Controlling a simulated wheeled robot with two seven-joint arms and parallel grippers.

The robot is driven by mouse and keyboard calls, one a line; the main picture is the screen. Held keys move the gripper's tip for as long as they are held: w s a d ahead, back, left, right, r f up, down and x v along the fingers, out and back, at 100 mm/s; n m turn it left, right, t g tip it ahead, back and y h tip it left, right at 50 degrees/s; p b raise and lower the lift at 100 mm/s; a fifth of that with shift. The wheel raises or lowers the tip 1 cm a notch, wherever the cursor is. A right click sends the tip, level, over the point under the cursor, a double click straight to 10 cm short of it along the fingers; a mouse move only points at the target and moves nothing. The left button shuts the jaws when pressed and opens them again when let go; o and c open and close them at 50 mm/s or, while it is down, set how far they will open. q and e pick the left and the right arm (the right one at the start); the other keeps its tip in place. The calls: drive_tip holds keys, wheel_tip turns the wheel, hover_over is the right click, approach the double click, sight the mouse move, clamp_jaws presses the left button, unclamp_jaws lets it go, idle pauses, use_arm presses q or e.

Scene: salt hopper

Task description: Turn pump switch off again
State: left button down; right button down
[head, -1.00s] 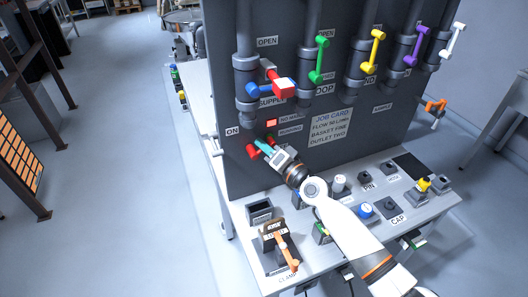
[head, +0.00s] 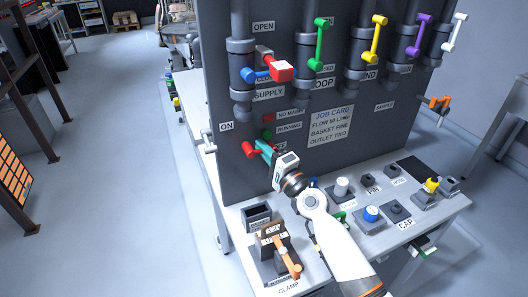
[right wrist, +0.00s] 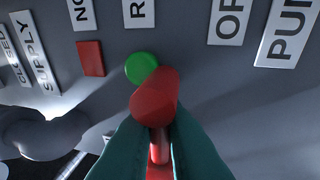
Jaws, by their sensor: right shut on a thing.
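The red pump switch (head: 249,149) is low on the grey panel, between the ON label (head: 226,126) at left and a partly hidden label at right. My right gripper (head: 263,147) comes to it from the right, its teal fingers shut on it. In the right wrist view the red lever (right wrist: 155,105) shows between the teal fingers; its lower part is hidden by them. The OFF label (right wrist: 229,20) and the green RUNNING lamp (right wrist: 141,67) are near it. The green lamp looks bright; the square red lamp (right wrist: 90,58) looks dull. My left gripper is not in view.
Valves with coloured handles line the panel above, the red-handled supply valve (head: 281,71) closest over the switch. A job card (head: 331,124) is to the right. Below, the bench holds an orange-handled clamp (head: 289,262), a blue knob (head: 371,214) and a white knob (head: 342,186).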

drive_tip(key=shift+f, duration=0.1)
idle(0.3)
drive_tip(key=c, duration=1.5)
unclamp_jaws()
drive_tip(key=b+v, duration=0.1)
drive_tip(key=v, duration=1.1)
drive_tip(key=shift+s, duration=0.1)
